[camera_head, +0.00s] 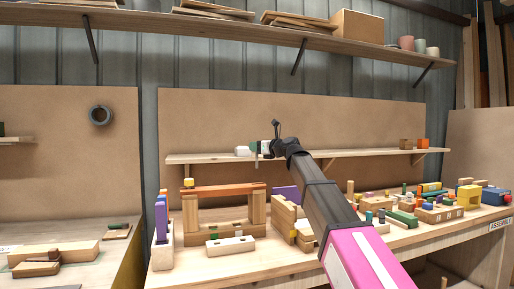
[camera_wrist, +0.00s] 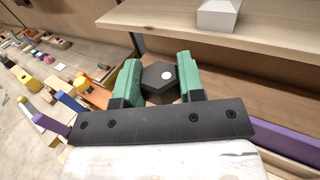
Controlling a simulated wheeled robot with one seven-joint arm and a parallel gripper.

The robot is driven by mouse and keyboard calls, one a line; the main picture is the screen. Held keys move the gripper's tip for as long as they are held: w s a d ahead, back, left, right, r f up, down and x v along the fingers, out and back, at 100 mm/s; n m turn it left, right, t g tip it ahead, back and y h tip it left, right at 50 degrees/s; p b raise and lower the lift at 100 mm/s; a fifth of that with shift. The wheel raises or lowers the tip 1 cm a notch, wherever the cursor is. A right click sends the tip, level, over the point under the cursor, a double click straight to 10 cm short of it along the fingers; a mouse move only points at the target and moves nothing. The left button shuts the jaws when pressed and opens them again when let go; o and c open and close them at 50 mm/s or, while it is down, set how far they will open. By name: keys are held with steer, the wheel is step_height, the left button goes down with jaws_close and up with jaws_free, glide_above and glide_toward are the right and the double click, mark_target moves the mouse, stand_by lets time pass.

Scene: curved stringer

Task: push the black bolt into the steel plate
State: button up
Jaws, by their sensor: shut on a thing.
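My gripper (camera_wrist: 161,86) has green fingers, which are shut on the black bolt (camera_wrist: 154,72). In the wrist view the bolt shows a dark hexagonal head with a small white dot, between the two fingers. In the head view my gripper (camera_head: 254,147) is small, at the end of my arm, in front of the wall shelf and above the workbench. The bolt cannot be made out there. I cannot pick out the steel plate for certain in either view.
A pale block (camera_wrist: 217,16) sits on the wall shelf (camera_wrist: 180,38), close to my gripper; it also shows in the head view (camera_head: 242,151). Below, the workbench holds a wooden block frame (camera_head: 223,190), a white holed block (camera_head: 230,243) and several coloured blocks at right.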

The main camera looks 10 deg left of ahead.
mark_target(257, 159)
steer(key=shift+f, duration=2.75)
step_height(257, 159, down, 8)
steer(key=shift+r, duration=0.25)
stand_by(2.4)
steer(key=o, duration=1.1)
steer(key=shift+s+d, duration=0.1)
steer(key=v, duration=1)
steer(key=shift+d, duration=0.3)
steer(key=shift+s+d, duration=0.1)
